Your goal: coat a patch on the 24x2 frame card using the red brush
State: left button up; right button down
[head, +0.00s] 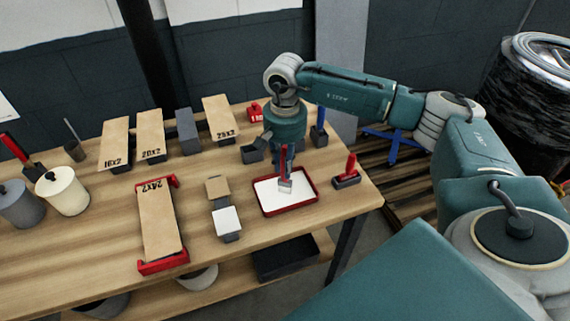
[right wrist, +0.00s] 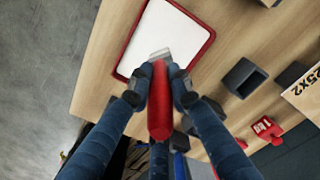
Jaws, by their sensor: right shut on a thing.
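The 24x2 frame card (head: 158,222) lies flat on the table, tan, held between red end pieces. My right gripper (head: 285,146) is shut on the red brush (head: 284,158), which points down over the red-rimmed tray (head: 261,205) of white coating. In the right wrist view the gripper (right wrist: 160,88) has its fingers on either side of the red handle (right wrist: 160,105); the pale bristles (right wrist: 161,54) are over the white surface near the tray rim (right wrist: 198,53). I cannot tell whether they touch the white. My left gripper is not in view.
Cards marked 16x2 (head: 115,143), 20x2 (head: 151,135) and 25x2 (head: 220,119) stand at the back. Small tan (head: 217,187) and white (head: 227,219) pieces lie between the frame card and tray. A red-handled tool (head: 348,171) stands right of the tray. Pots (head: 63,191) stand left.

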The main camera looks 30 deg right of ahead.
aim_at(285, 146)
jog(key=shift+r+p, duration=0.5)
jog(key=shift+r, duration=0.4)
jog(key=shift+r+p, duration=1.25)
jog(key=shift+r, duration=1.35)
